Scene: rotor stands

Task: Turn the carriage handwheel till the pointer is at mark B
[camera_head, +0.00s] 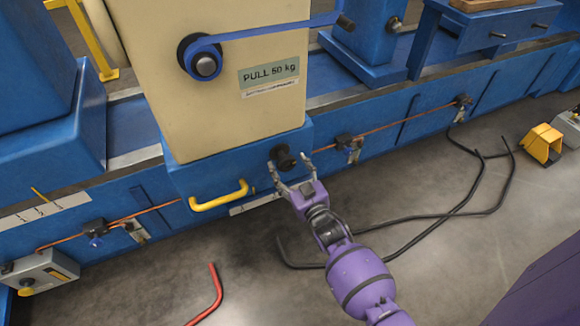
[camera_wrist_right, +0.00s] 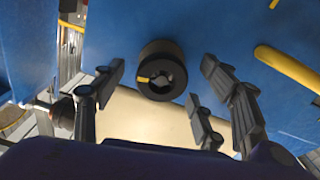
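A black round knob (camera_head: 283,157), which looks like the carriage handwheel, sits on the front of the blue carriage base (camera_head: 210,172). In the right wrist view the knob (camera_wrist_right: 162,70) shows a socket-like centre and a small yellow mark on its face. My right gripper (camera_head: 290,164) is open in front of it, its fingertips to either side of the knob and seemingly not touching it. A pale scale strip (camera_head: 255,204) lies below the carriage, with a small yellow pointer (camera_head: 253,190) above it; its letters are unreadable. My left gripper is not in view.
A yellow handle (camera_head: 218,197) is left of the knob. A cream housing (camera_head: 225,110) with a blue belt stands above. Another scale strip (camera_head: 45,212) is at the left.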

